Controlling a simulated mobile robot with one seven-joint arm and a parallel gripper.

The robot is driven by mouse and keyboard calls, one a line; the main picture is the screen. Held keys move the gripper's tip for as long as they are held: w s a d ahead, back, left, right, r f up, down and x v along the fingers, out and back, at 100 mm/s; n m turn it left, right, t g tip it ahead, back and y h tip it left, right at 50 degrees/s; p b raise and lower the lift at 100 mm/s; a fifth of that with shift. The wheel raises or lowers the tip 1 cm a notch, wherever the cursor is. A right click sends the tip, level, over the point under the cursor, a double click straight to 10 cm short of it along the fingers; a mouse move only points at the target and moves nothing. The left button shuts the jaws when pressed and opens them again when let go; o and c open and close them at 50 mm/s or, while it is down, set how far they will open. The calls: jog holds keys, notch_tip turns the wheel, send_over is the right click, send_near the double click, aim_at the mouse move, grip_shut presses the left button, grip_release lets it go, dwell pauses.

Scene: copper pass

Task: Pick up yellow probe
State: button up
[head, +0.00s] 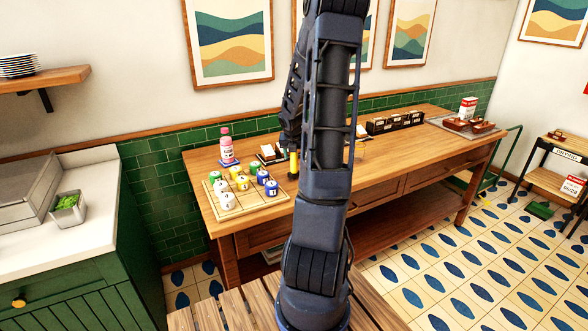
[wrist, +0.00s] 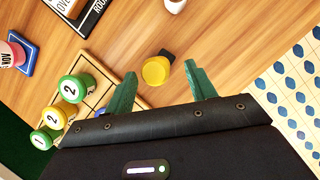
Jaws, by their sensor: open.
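The yellow probe (head: 293,163) stands upright on the wooden table, beside the right edge of the board with numbered pieces. In the wrist view the yellow probe (wrist: 156,71) shows as a round yellow top with a dark part behind it. My gripper (wrist: 160,69) is open, its two green fingers spread, with the probe appearing between the fingertips. In the head view my gripper (head: 290,142) is dark and hangs over the probe, partly hidden by my arm. I cannot tell how far above the probe the fingertips are.
A board (head: 226,213) holds several numbered pieces left of the probe. A pink bottle (head: 227,147) stands on a blue coaster behind it. A dark card holder (head: 268,154) is close behind the probe. Dark boxes (head: 395,122) and a tray (head: 446,125) are further right.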

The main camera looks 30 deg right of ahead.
aim_at(294, 161)
jog(key=shift+a+x, duration=0.1)
jog(key=shift+x, duration=0.85)
jog(key=shift+a+x, duration=0.15)
jog(key=shift+x, duration=0.85)
jog(key=shift+w+d+f, duration=0.2)
jog(key=shift+w+f, duration=0.1)
jog(key=shift+f, duration=0.3)
jog(key=c, duration=1.2)
